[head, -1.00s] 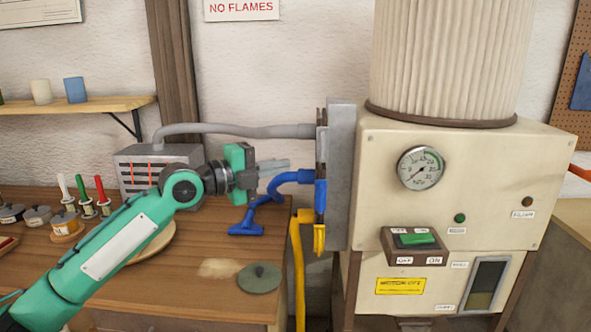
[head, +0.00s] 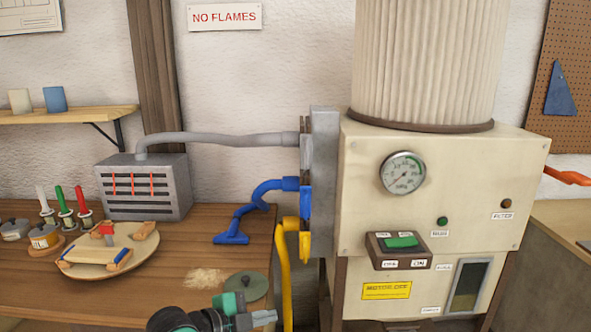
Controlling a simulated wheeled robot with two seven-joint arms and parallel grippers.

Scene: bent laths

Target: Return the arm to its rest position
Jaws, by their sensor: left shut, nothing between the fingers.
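My left gripper (head: 266,318) is at the bottom edge of the head view, low over the front of the wooden bench (head: 150,290). Its grey fingers are shut with nothing between them and point to the right. It appears just in front of a round green lid (head: 246,286) on the bench; I cannot tell the exact gap. Most of my left arm is below the picture. My right gripper is not in view.
A cream machine (head: 440,180) with a gauge (head: 402,173) and green switch (head: 401,242) stands right. Grey, blue (head: 268,190) and yellow (head: 283,270) hoses meet its left side. A grey slotted box (head: 145,188) and a round board (head: 110,262) with wooden pieces sit on the bench.

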